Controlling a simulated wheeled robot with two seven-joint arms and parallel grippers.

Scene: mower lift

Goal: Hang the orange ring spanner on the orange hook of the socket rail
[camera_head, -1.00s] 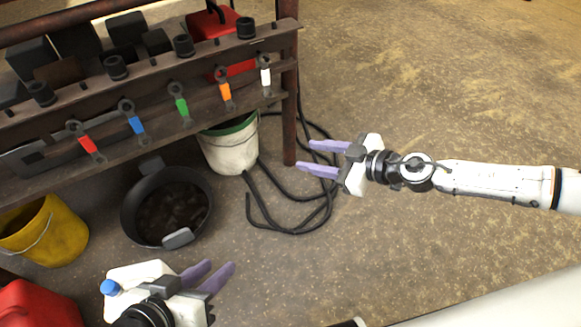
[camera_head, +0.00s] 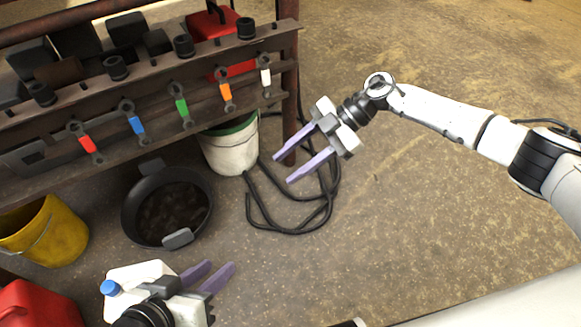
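The orange ring spanner (camera_head: 225,91) hangs on the front of the dark socket rail (camera_head: 60,115), between the green spanner (camera_head: 182,106) and the white spanner (camera_head: 265,77). Its hook is too small to make out clearly. The red spanner (camera_head: 87,143) and blue spanner (camera_head: 137,124) hang further left on the rail. My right gripper (camera_head: 281,168) is open and empty, in front of and below the rail's right end, with its fingers pointing left and down. My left gripper (camera_head: 214,270) is open and empty at the bottom left, well below the rail.
Several black sockets (camera_head: 183,45) and a red box (camera_head: 214,22) stand on the shelf. Below are a white bucket (camera_head: 229,150), a black drain pan (camera_head: 168,207), a yellow bucket (camera_head: 45,229) and a black hose (camera_head: 290,226). The floor on the right is clear.

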